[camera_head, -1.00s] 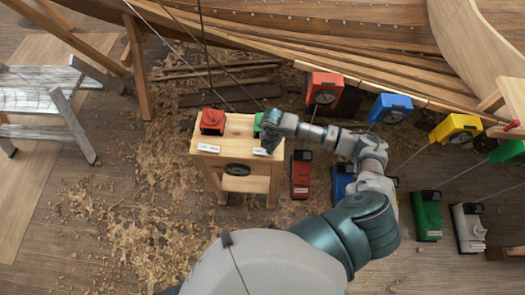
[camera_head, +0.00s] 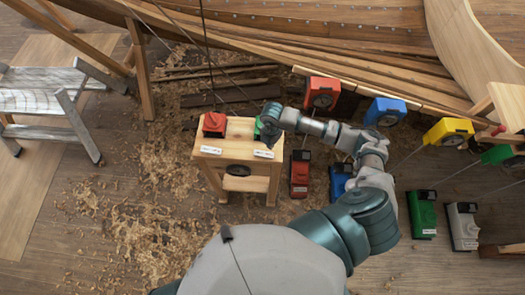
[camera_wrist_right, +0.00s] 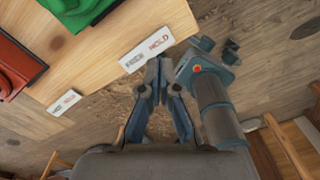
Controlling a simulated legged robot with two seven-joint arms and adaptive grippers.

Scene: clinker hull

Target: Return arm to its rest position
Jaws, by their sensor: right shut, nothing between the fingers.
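My right arm reaches in from the lower middle of the head view. Its right gripper (camera_head: 266,140) is over the right end of a small wooden stand (camera_head: 238,134), close to a green block (camera_head: 257,128) that it partly hides. In the right wrist view the right gripper (camera_wrist_right: 155,70) is shut and empty, its tips just beside a white label (camera_wrist_right: 146,50) reading FREE and HOLD. The green block (camera_wrist_right: 85,12) and a red block (camera_wrist_right: 15,65) lie on the stand top there. My left gripper is not in view.
A red block (camera_head: 214,124) stands on the stand's left end. Red, blue and yellow boxes with cables line the planked hull (camera_head: 330,45) behind. Several coloured blocks (camera_head: 423,214) stand on the floor at right. A step stool (camera_head: 45,100) is at left. Shavings cover the open floor.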

